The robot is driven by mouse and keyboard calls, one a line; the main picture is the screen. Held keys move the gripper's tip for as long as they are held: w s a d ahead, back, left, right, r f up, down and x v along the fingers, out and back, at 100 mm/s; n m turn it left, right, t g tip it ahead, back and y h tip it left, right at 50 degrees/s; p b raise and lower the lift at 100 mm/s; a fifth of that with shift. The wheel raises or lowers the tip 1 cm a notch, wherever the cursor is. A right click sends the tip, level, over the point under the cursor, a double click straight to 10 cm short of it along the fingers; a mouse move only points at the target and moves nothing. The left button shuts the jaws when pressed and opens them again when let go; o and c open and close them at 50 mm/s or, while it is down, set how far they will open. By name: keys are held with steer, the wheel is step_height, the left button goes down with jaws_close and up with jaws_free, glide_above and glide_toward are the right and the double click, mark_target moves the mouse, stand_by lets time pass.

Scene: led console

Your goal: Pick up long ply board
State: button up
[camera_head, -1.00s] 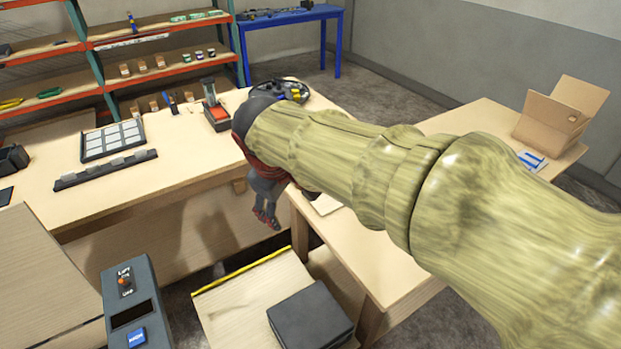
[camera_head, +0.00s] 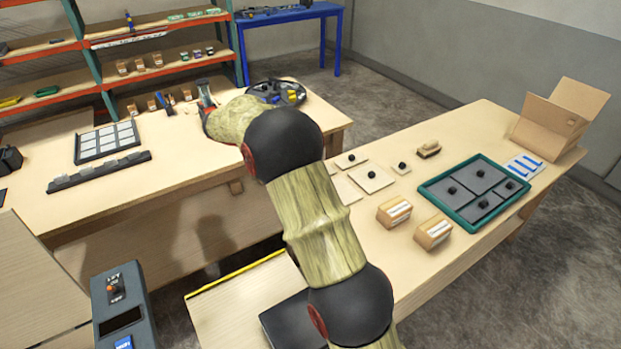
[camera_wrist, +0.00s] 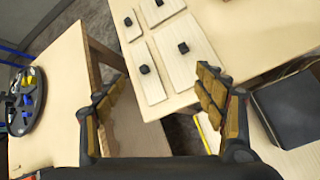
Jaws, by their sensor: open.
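Several pale ply boards with black knobs lie on the right table. The long narrow one looks to be the long ply board (camera_head: 343,162); it also shows in the wrist view (camera_wrist: 150,87), flat, with its knob near the middle. A larger, wider board (camera_wrist: 194,62) lies beside it, a small board (camera_wrist: 133,32) and a squarish board (camera_wrist: 160,15) beyond. My gripper (camera_wrist: 162,80) is open and empty in the wrist view, its padded fingers spread above the gap by the table edge, apart from the boards. In the head view my arm hides it.
A green-rimmed tray (camera_head: 432,190) with dark knobbed panels, two wooden blocks (camera_head: 394,212) (camera_head: 433,232) and a cardboard box (camera_head: 560,115) stand on the right table. A black box (camera_wrist: 290,105) is at the wrist view's right. A round tool holder (camera_head: 277,92) stands on the left worktable.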

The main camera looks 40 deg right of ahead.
steer(key=w+d+f+n+h, duration=0.1)
steer(key=w+d+f, duration=0.1)
steer(key=f, duration=0.3)
steer(key=w+d+f+n+h, duration=0.1)
steer(key=w+d+f+n, duration=0.1)
steer(key=f, duration=0.4)
steer(key=w+d+f+n+h, duration=0.1)
steer(key=w+d+f+n, duration=0.1)
steer(key=f, duration=0.4)
steer(key=shift+w+d+f+g+h+p, duration=0.15)
steer(key=shift+w+d, duration=0.1)
steer(key=shift+w, duration=0.2)
steer(key=shift+w+d+r+g+h+p, duration=0.1)
steer(key=shift+w+d, duration=0.2)
steer(key=shift+w, duration=0.2)
steer(key=shift+w+d+f+g+h+p, duration=0.15)
steer(key=shift+w+d, duration=0.1)
steer(key=shift+w, duration=0.2)
steer(key=shift+b+x, duration=0.4)
steer(key=shift+x, duration=1.05)
steer(key=b+x, duration=0.1)
steer(key=x, duration=0.4)
steer(key=shift+r+b, duration=0.1)
steer(key=shift+b, duration=0.2)
steer(key=shift+c, duration=1.1)
steer(key=c, duration=1.4)
steer(key=shift+c, duration=0.4)
steer(key=shift+r, duration=0.1)
